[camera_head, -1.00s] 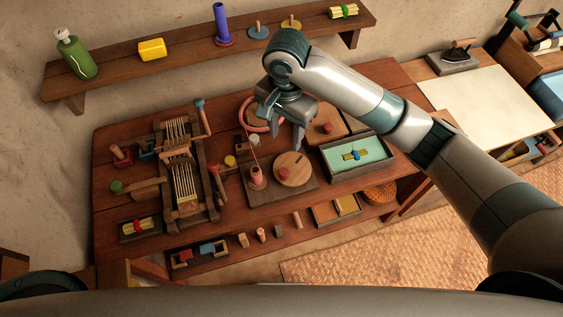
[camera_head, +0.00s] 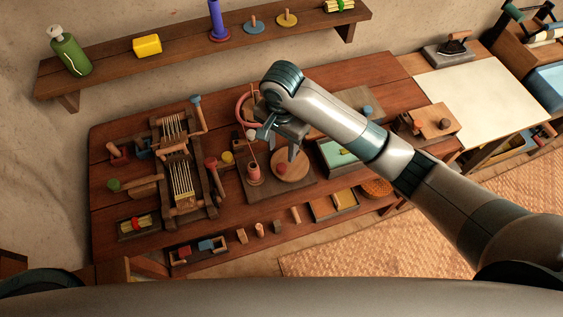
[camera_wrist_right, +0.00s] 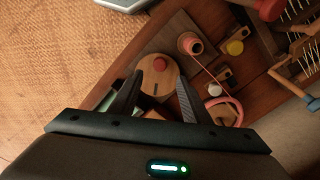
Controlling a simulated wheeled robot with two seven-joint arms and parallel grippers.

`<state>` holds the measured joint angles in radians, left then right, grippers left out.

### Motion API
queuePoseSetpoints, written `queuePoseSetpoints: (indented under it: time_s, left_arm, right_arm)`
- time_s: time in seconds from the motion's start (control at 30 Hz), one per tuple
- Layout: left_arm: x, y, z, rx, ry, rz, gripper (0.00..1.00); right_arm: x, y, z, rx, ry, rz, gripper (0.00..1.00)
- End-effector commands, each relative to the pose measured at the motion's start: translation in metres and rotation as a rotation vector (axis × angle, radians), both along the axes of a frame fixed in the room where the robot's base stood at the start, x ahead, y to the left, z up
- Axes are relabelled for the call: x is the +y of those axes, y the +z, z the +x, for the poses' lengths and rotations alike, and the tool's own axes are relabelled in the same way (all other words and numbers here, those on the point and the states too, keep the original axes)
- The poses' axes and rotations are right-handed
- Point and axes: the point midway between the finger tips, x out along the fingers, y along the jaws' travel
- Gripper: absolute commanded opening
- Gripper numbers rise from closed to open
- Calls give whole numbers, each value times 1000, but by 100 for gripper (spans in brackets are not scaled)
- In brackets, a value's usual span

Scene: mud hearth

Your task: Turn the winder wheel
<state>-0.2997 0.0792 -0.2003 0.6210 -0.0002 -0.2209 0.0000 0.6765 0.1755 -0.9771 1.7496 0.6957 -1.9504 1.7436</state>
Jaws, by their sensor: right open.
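The winder wheel (camera_head: 296,169) is a round wooden disc with a red knob (camera_head: 281,168) on a dark board (camera_head: 250,187). In the right wrist view the wheel (camera_wrist_right: 165,92) lies beyond and between my fingertips, with its red knob (camera_wrist_right: 160,64) near the far edge. A spool with pinkish-red thread (camera_head: 254,174) stands beside it on the board. My right gripper (camera_head: 279,145) is open and empty over the wheel, partly hiding its back edge. It also shows in the right wrist view (camera_wrist_right: 160,84). I cannot tell whether a finger touches the wheel. My left gripper is not in view.
A small loom (camera_head: 203,183) stands at left. A pink ring (camera_head: 241,108) lies behind the gripper. A teal-lined tray (camera_head: 330,164) is right of the wheel, partly under my arm. Several small blocks and pegs lie along the front ledge; a shelf (camera_head: 185,47) hangs behind.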

Motion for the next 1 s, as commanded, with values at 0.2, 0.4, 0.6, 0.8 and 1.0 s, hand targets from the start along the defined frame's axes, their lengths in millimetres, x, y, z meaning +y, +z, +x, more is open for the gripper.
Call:
queuePoseSetpoints:
  time_s: [0.2, 0.4, 0.6, 0.8, 1.0]
  left_arm:
    - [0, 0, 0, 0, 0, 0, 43]
    - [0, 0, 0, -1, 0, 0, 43]
    - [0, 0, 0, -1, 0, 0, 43]
    - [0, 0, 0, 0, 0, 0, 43]
    - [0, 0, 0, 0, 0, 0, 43]
  right_arm:
    - [-1, -41, -1, 2, -1, -3, 43]
    - [-1, -71, 0, 1, 0, -2, 43]
    - [0, -87, 0, 1, 0, -1, 43]
    - [0, -91, 0, 0, 0, 0, 43]
    - [0, -91, 0, 0, 0, 0, 38]
